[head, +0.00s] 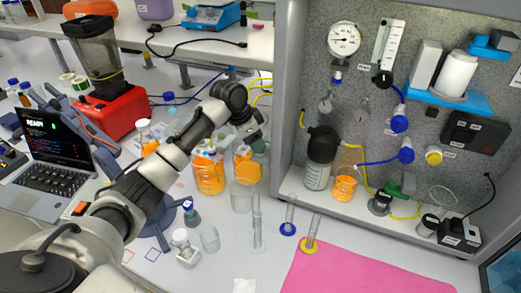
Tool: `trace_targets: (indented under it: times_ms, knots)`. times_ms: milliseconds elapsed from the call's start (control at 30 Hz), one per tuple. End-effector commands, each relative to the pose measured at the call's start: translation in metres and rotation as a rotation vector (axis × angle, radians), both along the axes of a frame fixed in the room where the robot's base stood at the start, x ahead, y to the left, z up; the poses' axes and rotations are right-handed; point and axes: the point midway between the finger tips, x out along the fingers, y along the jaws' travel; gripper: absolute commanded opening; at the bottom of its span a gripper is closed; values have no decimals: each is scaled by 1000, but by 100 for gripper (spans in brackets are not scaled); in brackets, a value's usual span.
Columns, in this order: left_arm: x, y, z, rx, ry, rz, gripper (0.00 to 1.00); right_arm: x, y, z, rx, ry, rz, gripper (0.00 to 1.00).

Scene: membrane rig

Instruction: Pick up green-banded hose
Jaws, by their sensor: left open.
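My left gripper (254,136) is open and hangs above and behind the orange-filled beakers, left of the rig cabinet. A small green part (259,147) shows right by its fingers; I cannot tell whether it belongs to a hose. Yellow tubing (262,82) runs just behind the gripper, partly hidden by it. In the cabinet, another yellow hose (364,172) runs down toward a green fitting (394,188) on the floor. No green band on a hose can be made out clearly. My right gripper is not in view.
Orange-filled beakers (208,175), an empty glass beaker (242,197) and slim cylinders (257,225) stand below the gripper. The cabinet's left wall (286,100) is close on its right. A laptop (50,160) and red device (105,110) are left.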

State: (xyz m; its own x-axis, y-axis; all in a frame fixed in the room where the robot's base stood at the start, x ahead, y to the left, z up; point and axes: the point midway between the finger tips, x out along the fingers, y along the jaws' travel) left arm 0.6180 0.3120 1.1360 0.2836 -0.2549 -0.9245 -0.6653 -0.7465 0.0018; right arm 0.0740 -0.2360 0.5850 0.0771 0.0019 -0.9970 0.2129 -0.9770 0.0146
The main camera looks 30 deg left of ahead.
Motion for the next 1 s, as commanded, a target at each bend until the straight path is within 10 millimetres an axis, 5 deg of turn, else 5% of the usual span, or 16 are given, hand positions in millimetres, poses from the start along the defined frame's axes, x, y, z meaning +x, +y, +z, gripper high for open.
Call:
trace_targets:
  times_ms: [200,467,800,1000]
  knots:
    - [7,-6,-23,0,0,0,57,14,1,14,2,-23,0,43]
    - [8,-6,-26,1,-1,-1,56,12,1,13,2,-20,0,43]
    - [8,-6,-25,1,-1,0,3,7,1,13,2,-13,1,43]
    - [8,-6,-25,0,-1,0,1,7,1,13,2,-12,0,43]
